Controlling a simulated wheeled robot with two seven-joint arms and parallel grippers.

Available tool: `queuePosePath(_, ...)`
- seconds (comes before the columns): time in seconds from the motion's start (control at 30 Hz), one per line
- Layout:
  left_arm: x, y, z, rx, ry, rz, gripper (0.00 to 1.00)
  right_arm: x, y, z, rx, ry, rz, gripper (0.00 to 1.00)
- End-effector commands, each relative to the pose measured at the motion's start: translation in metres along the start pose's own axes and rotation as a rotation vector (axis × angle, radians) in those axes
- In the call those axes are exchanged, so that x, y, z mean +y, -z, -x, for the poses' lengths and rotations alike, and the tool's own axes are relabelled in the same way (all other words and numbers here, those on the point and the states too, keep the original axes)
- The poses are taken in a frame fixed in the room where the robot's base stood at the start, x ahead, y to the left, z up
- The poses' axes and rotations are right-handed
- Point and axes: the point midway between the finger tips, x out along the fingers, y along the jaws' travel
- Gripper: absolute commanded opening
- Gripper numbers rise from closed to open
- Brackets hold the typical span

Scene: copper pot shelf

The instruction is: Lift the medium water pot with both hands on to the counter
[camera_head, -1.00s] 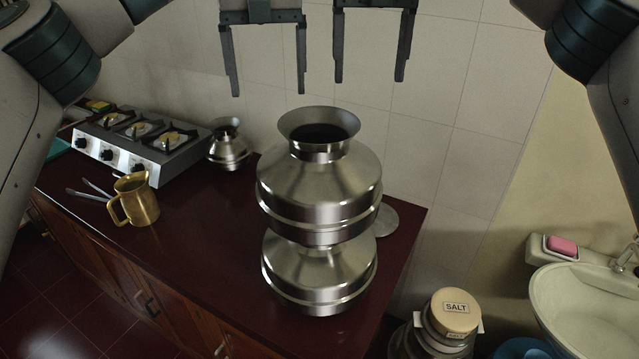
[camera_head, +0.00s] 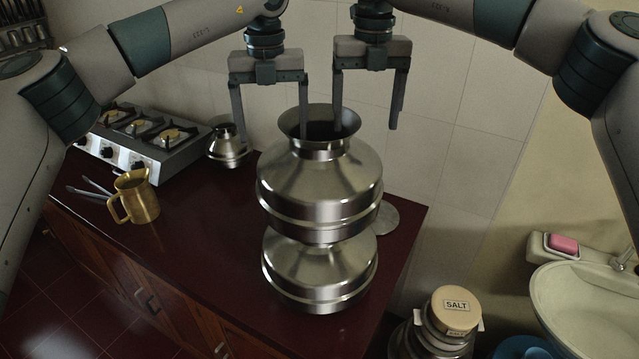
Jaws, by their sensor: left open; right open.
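A steel water pot (camera_head: 320,190) with a flared mouth sits upright on top of a second, similar steel pot (camera_head: 320,268), which stands on the dark red counter (camera_head: 200,235). My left gripper (camera_head: 273,138) is open and points down at the left side of the upper pot's mouth. Its inner finger is at the mouth opening and its outer finger is outside the rim. My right gripper (camera_head: 365,130) is open at the right side, with its inner finger at the opening and its outer finger outside. Neither grips the rim; contact cannot be told.
A small steel pot (camera_head: 228,145) stands behind, next to the gas stove (camera_head: 140,140). A brass jug (camera_head: 136,197) and tongs (camera_head: 88,191) are at the left. A flat disc (camera_head: 386,218) lies right of the pots. Below right are a salt container (camera_head: 455,312) and a sink (camera_head: 590,305).

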Motion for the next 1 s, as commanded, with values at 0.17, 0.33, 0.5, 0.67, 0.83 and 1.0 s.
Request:
queuePosePath(0.17,0.000,0.000,-0.030,0.002,-0.001,0.001,0.84,0.000,0.000,-0.030,0.001,0.001,0.000,0.76)
queuePosePath(0.33,0.001,0.000,-0.053,0.002,-0.001,0.000,0.84,0.000,0.000,-0.053,0.001,0.001,0.000,0.76)
queuePosePath(0.5,0.000,0.000,-0.066,0.000,0.000,0.001,0.84,0.000,0.000,-0.067,0.000,0.000,0.000,0.76)
queuePosePath(0.67,0.000,0.000,-0.071,0.000,0.000,0.001,0.84,0.000,0.000,-0.071,0.000,0.000,0.000,0.76)
queuePosePath(0.83,0.000,0.000,-0.071,0.000,0.000,0.001,0.84,0.000,0.000,-0.071,-0.001,0.000,0.000,0.76)
queuePosePath(1.0,0.000,0.000,-0.071,0.000,0.000,0.001,0.62,0.000,0.000,-0.071,-0.001,0.000,0.000,0.55)
